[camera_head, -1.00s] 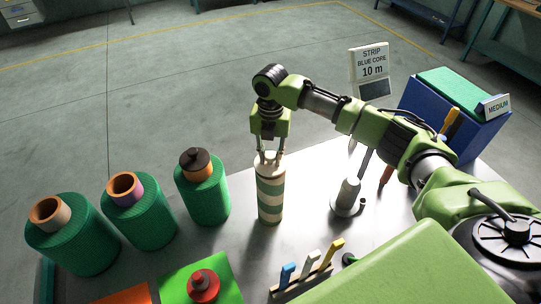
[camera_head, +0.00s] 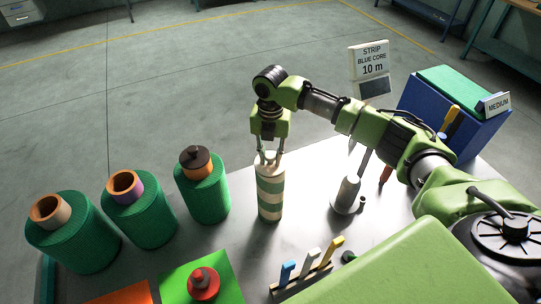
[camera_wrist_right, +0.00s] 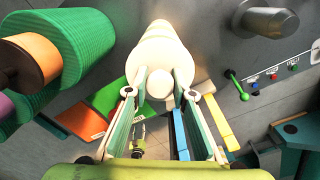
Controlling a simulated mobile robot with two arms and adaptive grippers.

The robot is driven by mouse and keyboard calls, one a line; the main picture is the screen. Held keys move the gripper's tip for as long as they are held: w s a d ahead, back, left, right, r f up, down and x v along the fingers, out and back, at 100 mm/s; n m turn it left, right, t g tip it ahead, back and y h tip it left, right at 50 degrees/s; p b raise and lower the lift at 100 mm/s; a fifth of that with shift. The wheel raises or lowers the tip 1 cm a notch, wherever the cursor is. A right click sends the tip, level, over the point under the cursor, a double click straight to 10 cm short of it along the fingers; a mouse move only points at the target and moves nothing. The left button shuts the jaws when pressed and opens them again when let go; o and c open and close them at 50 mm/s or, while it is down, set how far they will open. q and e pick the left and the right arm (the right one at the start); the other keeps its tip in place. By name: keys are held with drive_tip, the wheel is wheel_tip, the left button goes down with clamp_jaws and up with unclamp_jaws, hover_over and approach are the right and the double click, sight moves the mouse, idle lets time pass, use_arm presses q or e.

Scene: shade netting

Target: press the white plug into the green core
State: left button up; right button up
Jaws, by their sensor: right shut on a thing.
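A green-and-white striped roll (camera_head: 270,196) stands upright on the table under my right arm. My right gripper (camera_head: 270,158) points down at its top end, shut on the white plug. In the right wrist view the white plug (camera_wrist_right: 160,82) shows as a round pale end between the fingertips (camera_wrist_right: 160,94), over the cream top of the roll (camera_wrist_right: 160,45). The green core is not visible; the plug and fingers cover the roll's opening. I cannot tell how deep the plug sits. My left gripper is not in view.
Three green net rolls stand to the left: one with a tan core (camera_head: 50,212), one with a purple-and-orange core (camera_head: 125,188), one with a dark plug (camera_head: 195,160). A red plug (camera_head: 203,284) lies on a green mat (camera_head: 170,284). A grey metal post (camera_head: 347,194) stands right.

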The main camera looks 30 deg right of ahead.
drive_tip(key=o, duration=1.6)
drive_tip(key=shift+c, duration=0.2)
drive_tip(key=shift+r, duration=3.5)
clamp_jaws()
drive_tip(key=shift+f, duration=0.1)
